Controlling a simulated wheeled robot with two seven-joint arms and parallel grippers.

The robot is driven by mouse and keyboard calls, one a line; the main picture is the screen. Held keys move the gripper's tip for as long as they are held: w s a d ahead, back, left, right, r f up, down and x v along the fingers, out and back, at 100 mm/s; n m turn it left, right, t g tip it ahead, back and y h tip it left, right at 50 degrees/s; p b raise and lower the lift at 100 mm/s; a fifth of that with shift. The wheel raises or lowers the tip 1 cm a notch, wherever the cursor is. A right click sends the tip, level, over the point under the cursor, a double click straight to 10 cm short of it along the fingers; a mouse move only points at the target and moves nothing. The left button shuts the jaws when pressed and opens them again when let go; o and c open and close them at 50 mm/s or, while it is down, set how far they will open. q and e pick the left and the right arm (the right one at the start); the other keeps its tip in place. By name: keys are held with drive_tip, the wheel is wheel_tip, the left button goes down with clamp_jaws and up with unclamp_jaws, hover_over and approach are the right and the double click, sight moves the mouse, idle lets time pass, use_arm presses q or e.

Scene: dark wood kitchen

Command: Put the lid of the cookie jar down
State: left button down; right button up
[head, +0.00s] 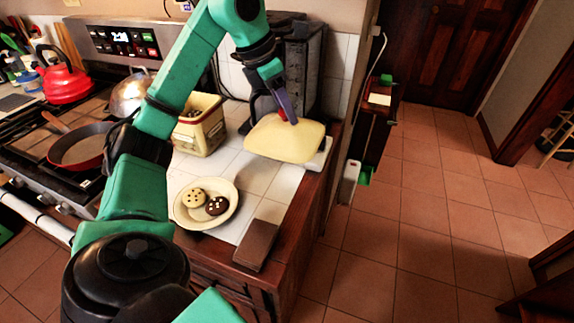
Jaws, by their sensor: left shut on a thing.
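The lid of the cookie jar (283,141) is a pale yellow, rounded rectangular piece with a red knob. My left gripper (289,116) is shut on it at the knob, at the right end of the white tiled counter. I cannot tell whether the lid touches the counter or hangs just above it. The cookie jar (205,134) is a cream and red square tin, uncovered, with cookies showing inside. It stands left of the lid, partly hidden behind my left arm. My right gripper is not in view.
A plate (228,193) with two cookies stands on the counter (267,182) in front of the jar. A brown block (257,246) lies at the counter's front right edge. A dark appliance (300,70) stands behind the lid. The stove with a red kettle (66,78) is at left.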

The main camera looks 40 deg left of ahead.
sight(281, 129)
use_arm(q)
drive_tip(key=f, duration=0.2)
drive_tip(key=s+d+f+b, duration=0.1)
drive_tip(key=f, duration=0.1)
drive_tip(key=f+b, duration=0.1)
drive_tip(key=f, duration=0.1)
drive_tip(key=shift+s+d, duration=0.15)
drive_tip(key=shift+s, duration=0.25)
drive_tip(key=f, duration=0.3)
drive_tip(key=f+b, duration=0.1)
drive_tip(key=f, duration=0.2)
drive_tip(key=w+f, duration=0.1)
drive_tip(key=f, duration=0.2)
drive_tip(key=shift+a+f+b, duration=0.25)
drive_tip(key=shift+b, duration=0.1)
drive_tip(key=shift+s+f, duration=0.1)
drive_tip(key=shift+f, duration=0.25)
drive_tip(key=shift+a+f, duration=0.1)
drive_tip(key=shift+f, duration=0.05)
drive_tip(key=shift+c, duration=2.4)
unclamp_jaws()
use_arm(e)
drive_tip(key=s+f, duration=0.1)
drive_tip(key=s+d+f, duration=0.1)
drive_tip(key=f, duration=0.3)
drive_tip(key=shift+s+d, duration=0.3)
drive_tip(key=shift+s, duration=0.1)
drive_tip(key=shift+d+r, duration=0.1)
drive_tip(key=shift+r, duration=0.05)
